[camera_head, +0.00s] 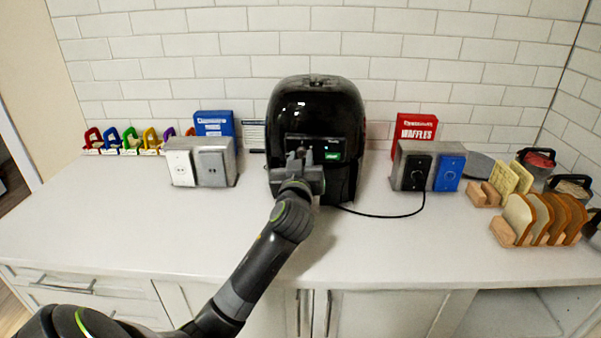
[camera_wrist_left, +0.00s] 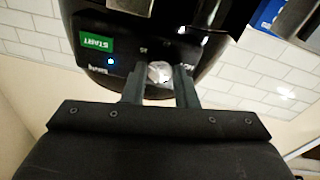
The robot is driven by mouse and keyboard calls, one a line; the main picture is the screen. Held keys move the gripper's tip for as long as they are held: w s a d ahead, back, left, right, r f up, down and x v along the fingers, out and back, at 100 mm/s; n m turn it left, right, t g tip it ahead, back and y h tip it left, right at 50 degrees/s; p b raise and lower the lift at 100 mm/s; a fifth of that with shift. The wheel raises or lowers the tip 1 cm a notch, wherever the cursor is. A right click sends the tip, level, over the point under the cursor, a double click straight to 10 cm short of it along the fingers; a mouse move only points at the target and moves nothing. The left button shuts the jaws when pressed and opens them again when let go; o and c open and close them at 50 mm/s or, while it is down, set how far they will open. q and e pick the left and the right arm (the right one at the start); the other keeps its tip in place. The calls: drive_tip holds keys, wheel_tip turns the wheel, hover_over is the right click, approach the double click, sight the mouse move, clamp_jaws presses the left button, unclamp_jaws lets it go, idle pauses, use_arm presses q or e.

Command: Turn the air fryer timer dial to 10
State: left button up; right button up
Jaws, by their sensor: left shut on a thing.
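The black air fryer (camera_head: 316,103) stands upright on the counter against the tiled wall. Its front panel carries a green START button (camera_head: 332,155), also seen in the left wrist view (camera_wrist_left: 96,43). The silver timer dial (camera_wrist_left: 159,72) shows in the left wrist view, with small panel marks around it that are too blurred to read surely. My left gripper (camera_wrist_left: 160,82) is shut on the dial, one finger on each side. In the head view my left gripper (camera_head: 296,160) hides the dial. My right gripper is not in view.
White and grey outlet boxes (camera_head: 212,167) stand left of the fryer. Black and blue outlet boxes (camera_head: 449,172) stand right, with a black cord (camera_head: 385,215) along the counter. Bread in a wooden rack (camera_head: 500,232) is at far right. The front counter (camera_head: 150,230) is clear.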

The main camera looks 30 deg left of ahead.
use_arm(q)
drive_tip(key=n+b, duration=0.1)
drive_tip(key=n, duration=0.1)
drive_tip(key=n+b, duration=0.3)
drive_tip(key=n, duration=0.1)
drive_tip(key=shift+f+y+b, duration=0.3)
drive_tip(key=shift+y, duration=0.1)
drive_tip(key=n+b, duration=0.1)
drive_tip(key=n, duration=0.2)
drive_tip(key=shift+g+b, duration=0.3)
drive_tip(key=shift+d+r+n+y+b, duration=0.15)
drive_tip(key=shift+n+y+b, duration=0.4)
drive_tip(key=shift+n, duration=0.85)
drive_tip(key=o, duration=1)
drive_tip(key=shift+w, duration=0.1)
drive_tip(key=shift+r, duration=0.1)
